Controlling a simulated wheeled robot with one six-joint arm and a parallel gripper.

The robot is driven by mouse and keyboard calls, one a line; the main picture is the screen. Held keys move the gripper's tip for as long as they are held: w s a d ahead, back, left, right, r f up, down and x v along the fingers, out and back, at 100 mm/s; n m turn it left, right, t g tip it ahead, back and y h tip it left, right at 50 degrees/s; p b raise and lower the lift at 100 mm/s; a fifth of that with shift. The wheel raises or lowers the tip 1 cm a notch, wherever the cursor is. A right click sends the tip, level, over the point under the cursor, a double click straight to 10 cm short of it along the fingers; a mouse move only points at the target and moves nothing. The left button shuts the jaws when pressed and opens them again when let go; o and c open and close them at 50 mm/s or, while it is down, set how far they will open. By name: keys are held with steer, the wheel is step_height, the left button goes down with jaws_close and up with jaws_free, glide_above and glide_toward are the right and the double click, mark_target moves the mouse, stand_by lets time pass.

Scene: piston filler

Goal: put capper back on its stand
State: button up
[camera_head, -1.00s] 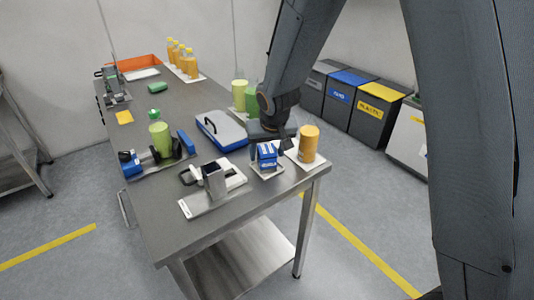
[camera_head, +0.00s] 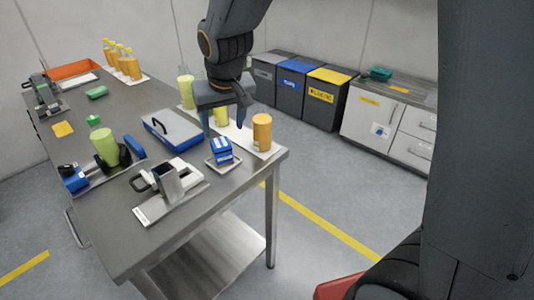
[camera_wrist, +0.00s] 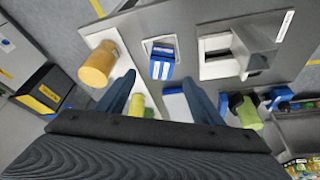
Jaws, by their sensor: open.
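My gripper (camera_head: 225,121) is open and empty, above the table's right side near the far edge. Its two fingers also show in the wrist view (camera_wrist: 160,84). A blue block with white stripes (camera_head: 221,151) sits on a small pale square plate (camera_head: 212,163), apart from my fingers; it also shows in the wrist view (camera_wrist: 162,67). To its left, a white device with a dark handle and an upright grey metal holder (camera_head: 168,183) stands on a flat base. I cannot tell for sure which of these is the capper or its stand.
An orange jar (camera_head: 262,132) and green-yellow cups stand on a white board (camera_head: 255,146) beside my gripper. A blue-grey case (camera_head: 173,131) lies to the left. A blue clamp-like device with a green cup (camera_head: 106,148) is farther left. Bins (camera_head: 324,100) stand behind the table.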

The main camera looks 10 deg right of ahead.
steer(key=s+d+f+m+g, duration=0.1)
steer(key=s+d+f, duration=0.2)
steer(key=s+d, duration=0.5)
steer(key=s+d+f+m+g, duration=0.1)
steer(key=s+d+f, duration=0.3)
steer(key=s+d, duration=0.4)
steer(key=shift+s+g+h, duration=0.4)
steer(key=shift+s+g, duration=0.3)
steer(key=shift+s, duration=0.25)
steer(key=shift+a, duration=0.15)
